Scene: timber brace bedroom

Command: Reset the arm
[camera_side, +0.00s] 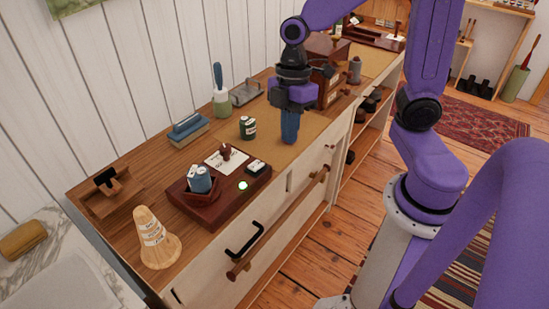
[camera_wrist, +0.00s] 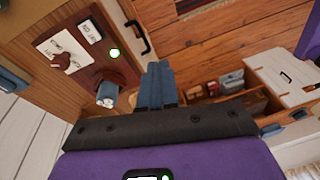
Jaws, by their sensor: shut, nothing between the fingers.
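My gripper (camera_side: 289,140) points down above the tan mat on the wooden counter, to the right of the dark green can (camera_side: 247,127). Its blue fingers are shut together with nothing between them. In the wrist view the shut fingers (camera_wrist: 157,68) reach up in the middle of the picture. I cannot tell how far the fingertips are from the mat. My purple arm is bent and comes in from the right side of the side view.
A wooden cone (camera_side: 154,240) stands in front. A brown wooden box (camera_side: 327,85) stands just behind my gripper.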

